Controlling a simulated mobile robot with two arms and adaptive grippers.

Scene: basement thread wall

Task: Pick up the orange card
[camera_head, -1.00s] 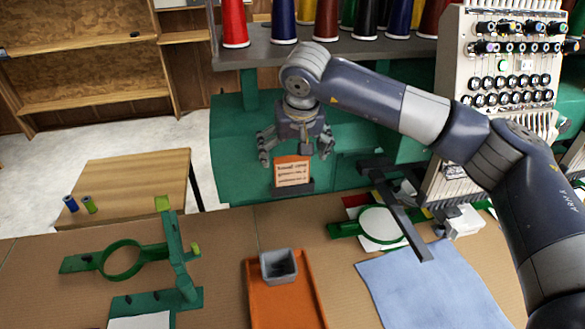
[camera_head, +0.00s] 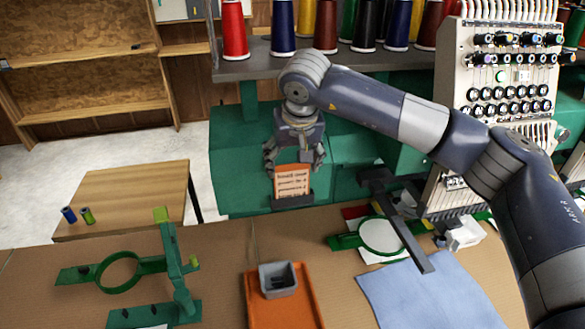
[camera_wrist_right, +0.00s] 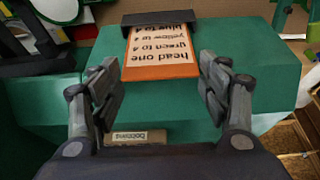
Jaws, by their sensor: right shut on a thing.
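The orange card (camera_head: 291,182), with a pale printed face, stands upright with its lower edge at a dark holder (camera_head: 293,203) on the green machine body. In the right wrist view, the card (camera_wrist_right: 165,50) shows its printed lines upside down, and the dark holder (camera_wrist_right: 150,18) crosses it further up. My right gripper (camera_head: 294,164) is over the card's top, with one finger at each side. It is shut on the card; in the right wrist view its fingers (camera_wrist_right: 160,92) flank the card's near end, and the exact contact is hard to see. My left gripper is not in view.
An orange tray (camera_head: 257,308) with a grey cup (camera_head: 279,279) lies on the brown table. A green hoop fixture (camera_head: 121,270) stands left and a blue cloth (camera_head: 430,290) lies right. Thread cones (camera_head: 326,28) line the shelf above. A black bar (camera_head: 403,225) projects right of the card.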

